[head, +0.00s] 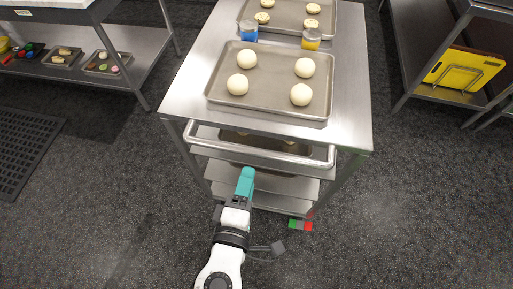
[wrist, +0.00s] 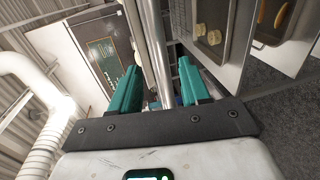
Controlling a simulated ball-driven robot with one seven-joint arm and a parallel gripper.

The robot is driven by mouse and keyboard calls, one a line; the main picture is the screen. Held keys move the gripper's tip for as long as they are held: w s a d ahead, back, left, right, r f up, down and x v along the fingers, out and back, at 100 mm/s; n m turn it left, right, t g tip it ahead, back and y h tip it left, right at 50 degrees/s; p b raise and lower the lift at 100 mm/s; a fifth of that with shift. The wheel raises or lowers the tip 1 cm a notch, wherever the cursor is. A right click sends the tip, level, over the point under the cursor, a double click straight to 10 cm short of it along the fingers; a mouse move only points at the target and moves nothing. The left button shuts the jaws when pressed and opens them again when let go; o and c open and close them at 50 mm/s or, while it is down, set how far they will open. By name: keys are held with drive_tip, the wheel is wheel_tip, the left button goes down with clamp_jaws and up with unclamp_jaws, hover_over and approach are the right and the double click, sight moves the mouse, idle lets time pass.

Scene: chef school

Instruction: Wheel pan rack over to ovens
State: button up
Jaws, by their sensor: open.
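The pan rack (head: 345,118) is a steel cart with a flat top, lower shelves and a tubular push handle (head: 262,158) across its near side. My gripper (head: 246,173) has teal fingers and is just below the handle, left of its middle in the head view. In the wrist view, my gripper (wrist: 159,68) is open, and the handle bar (wrist: 160,45) runs between the two fingers without being clamped. How deep the bar sits between them is hard to tell. The ovens cannot be made out in either view.
A tray (head: 222,99) with several dough balls, a blue jar (head: 249,32) and an orange jar (head: 311,40) stand on the rack top. A steel table (head: 150,42) stands left, another shelf unit (head: 405,60) right. A black mat (head: 25,150) lies far left. Floor at both sides is open.

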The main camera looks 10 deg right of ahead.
sight(256, 152)
drive_tip(key=p+x, duration=0.1)
drive_tip(key=x, duration=0.8)
drive_tip(key=shift+w+d, duration=0.2)
drive_tip(key=shift+w, duration=0.1)
drive_tip(key=shift+c, duration=0.4)
clamp_jaws()
